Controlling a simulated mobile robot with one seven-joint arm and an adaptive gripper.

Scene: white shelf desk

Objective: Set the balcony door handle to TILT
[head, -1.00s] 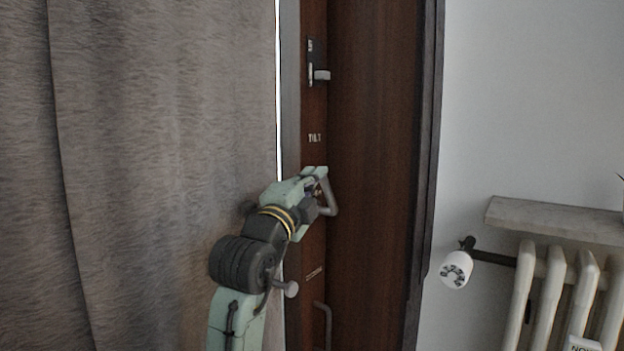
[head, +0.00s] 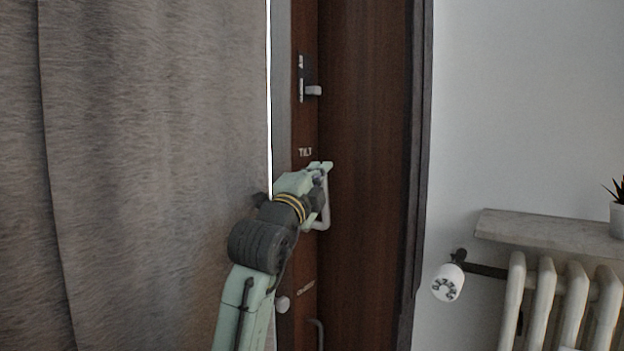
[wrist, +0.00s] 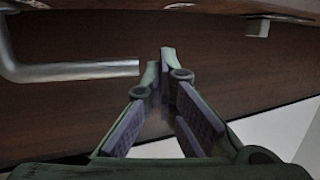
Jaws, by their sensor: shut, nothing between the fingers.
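The balcony door handle (head: 326,208), a bent grey lever, is on the dark brown door (head: 365,200). In the head view its long part runs roughly upright beside my gripper (head: 320,168), below the white TILT label (head: 305,153). In the wrist view the handle (wrist: 70,71) enters from the left, and its free end lies just left of my fingertips. My gripper (wrist: 161,60) is shut with nothing between the fingers. My wrist hides part of the handle's mount in the head view. I cannot tell whether fingers and handle touch.
A small latch (head: 313,90) is higher on the door, and another grey handle (head: 319,333) is low down. A lower label (head: 306,287) is unreadable. A grey curtain (head: 150,180) hangs left. A radiator (head: 565,300) with a white valve knob (head: 448,282) stands right, under a ledge (head: 540,231).

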